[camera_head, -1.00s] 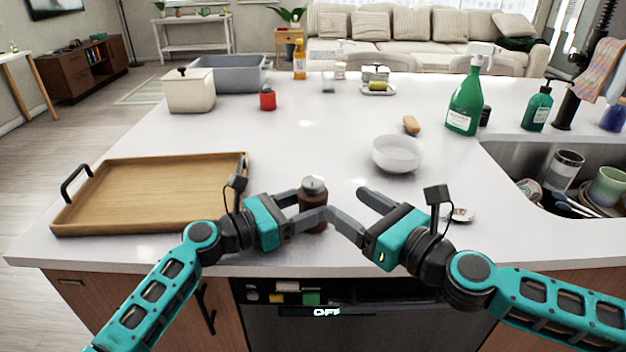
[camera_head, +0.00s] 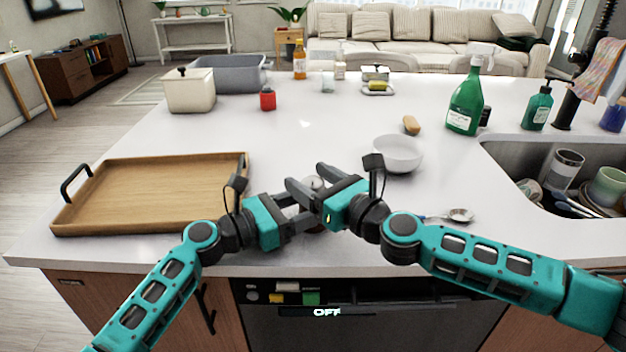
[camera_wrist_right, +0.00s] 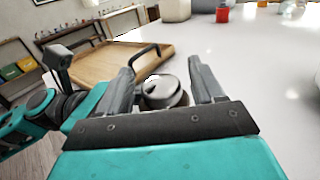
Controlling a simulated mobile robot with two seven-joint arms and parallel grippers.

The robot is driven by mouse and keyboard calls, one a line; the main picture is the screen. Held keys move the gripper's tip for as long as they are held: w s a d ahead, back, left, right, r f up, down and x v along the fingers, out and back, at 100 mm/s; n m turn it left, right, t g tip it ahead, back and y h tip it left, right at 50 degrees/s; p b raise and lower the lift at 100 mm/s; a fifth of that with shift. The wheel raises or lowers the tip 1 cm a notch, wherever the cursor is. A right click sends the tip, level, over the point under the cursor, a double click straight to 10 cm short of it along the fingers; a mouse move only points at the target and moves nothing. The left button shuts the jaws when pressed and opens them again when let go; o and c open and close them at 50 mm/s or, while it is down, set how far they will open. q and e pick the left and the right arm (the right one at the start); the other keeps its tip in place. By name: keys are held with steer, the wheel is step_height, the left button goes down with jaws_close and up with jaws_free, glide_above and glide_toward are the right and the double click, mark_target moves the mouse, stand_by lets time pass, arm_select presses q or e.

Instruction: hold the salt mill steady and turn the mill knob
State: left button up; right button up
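The salt mill (camera_head: 315,182) has a dark brown body and a grey knob. It stands upright near the island's front edge, mostly hidden behind my right gripper in the head view. My left gripper (camera_head: 298,212) is low at the mill's body, its fingers on either side and apparently closed on it; their contact is partly hidden. My right gripper (camera_head: 306,178) is higher, at the knob. In the right wrist view the mill knob (camera_wrist_right: 163,92) lies between the open fingers of the right gripper (camera_wrist_right: 163,75), with small gaps visible.
A wooden tray (camera_head: 150,218) lies to the left. A white bowl (camera_head: 398,155) and a metal spoon (camera_head: 460,215) are close to my right arm. A green bottle (camera_head: 464,105) stands by the sink (camera_head: 505,155). The middle of the counter is clear.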

steer(key=c, duration=0.9)
steer(key=m+t+h, duration=0.1)
steer(key=m+h, duration=0.1)
steer(key=m+t+h, duration=0.1)
steer(key=t+h, duration=0.1)
steer(key=h, duration=0.1)
steer(key=shift+a+m, duration=0.2)
steer(key=shift+m, duration=0.2)
steer(key=shift+d+m+t+h, duration=0.2)
steer(key=shift+m+t+h, duration=0.25)
steer(key=shift+h, duration=0.25)
steer(key=o, duration=1)
steer(key=v, duration=1.2)
steer(key=shift+r, duration=0.15)
